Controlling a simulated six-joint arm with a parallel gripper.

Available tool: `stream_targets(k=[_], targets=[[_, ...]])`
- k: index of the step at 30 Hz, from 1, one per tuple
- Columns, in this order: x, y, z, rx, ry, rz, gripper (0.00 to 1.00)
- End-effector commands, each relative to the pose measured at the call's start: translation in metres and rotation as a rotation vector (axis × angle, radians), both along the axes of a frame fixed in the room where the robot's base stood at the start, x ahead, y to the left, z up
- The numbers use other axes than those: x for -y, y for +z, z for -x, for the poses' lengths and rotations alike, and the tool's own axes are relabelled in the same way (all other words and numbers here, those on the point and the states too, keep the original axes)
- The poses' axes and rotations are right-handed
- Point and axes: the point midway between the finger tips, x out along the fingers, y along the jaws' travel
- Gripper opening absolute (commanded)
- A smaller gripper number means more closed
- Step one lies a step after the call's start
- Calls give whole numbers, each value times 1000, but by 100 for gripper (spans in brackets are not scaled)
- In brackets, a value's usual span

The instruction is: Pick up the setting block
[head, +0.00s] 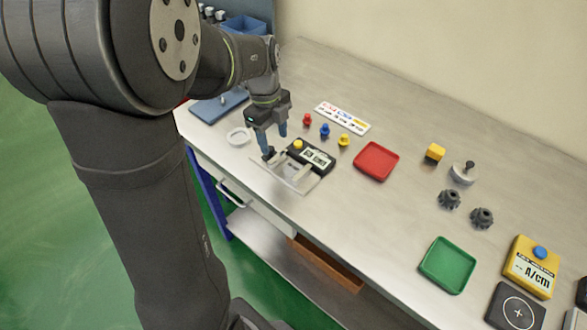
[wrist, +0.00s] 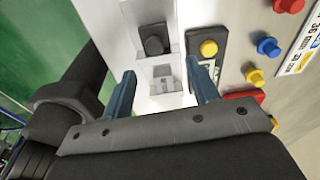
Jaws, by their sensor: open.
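My gripper (head: 273,142) is open above the pale fixture plate (head: 300,186) near the bench's front edge. In the wrist view its two blue fingers (wrist: 164,88) stand apart, one on each side of a small grey stepped block (wrist: 162,79). This block may be the setting block; no label shows to confirm it. The fingers do not visibly press on it, and I cannot tell their height above it. The block is not clear in the head view.
A black display unit with a yellow button (head: 318,158) stands close right of my gripper. Red (head: 307,119), blue (head: 325,130) and yellow (head: 343,140) pieces stand behind.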

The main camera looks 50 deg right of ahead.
Motion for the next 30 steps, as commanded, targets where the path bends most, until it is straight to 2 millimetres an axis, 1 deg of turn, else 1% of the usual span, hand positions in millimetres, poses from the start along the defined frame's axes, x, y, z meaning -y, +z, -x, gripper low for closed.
stream_targets(k=[3, 6, 9, 12, 13, 15, 17, 27, 30], targets=[[4, 37, 19, 32, -31, 6, 55], [3, 72, 39, 65, -54, 5, 55], [-1, 99, 55, 91, -69, 3, 55], [-5, 115, 64, 108, -75, 0, 55], [-6, 117, 65, 111, -75, 0, 55], [-7, 114, 67, 113, -76, -3, 55], [-7, 105, 67, 112, -75, -6, 55], [-7, 30, 67, 111, -75, -7, 55], [-7, 14, 66, 112, -75, -5, 55]])
